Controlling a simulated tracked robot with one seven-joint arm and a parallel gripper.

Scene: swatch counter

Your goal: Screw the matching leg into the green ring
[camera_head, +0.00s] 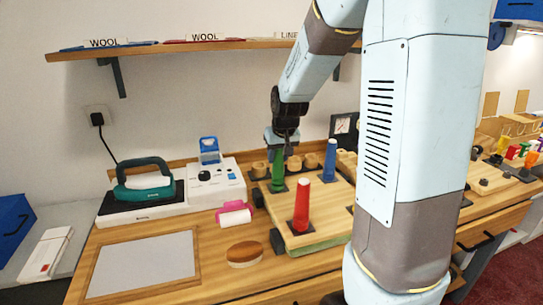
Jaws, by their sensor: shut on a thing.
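A green leg (278,170) stands upright at the back left of a wooden board (325,222), its lower end at a dark square plate. My gripper (281,147) is above the board, pointing down, and shut on the upper end of the green leg. A red leg (301,206) stands on a dark plate at the board's front left. A blue leg (330,161) stands at the board's back. I cannot make out a green ring; the leg's foot is too small to tell how it is seated. My arm hides the board's right part.
A teal iron (144,183) on its base and a white machine (216,183) stand left of the board. A pink roller (234,215), a round brush (244,254) and a framed grey panel (144,264) lie in front. A shelf (170,48) hangs above.

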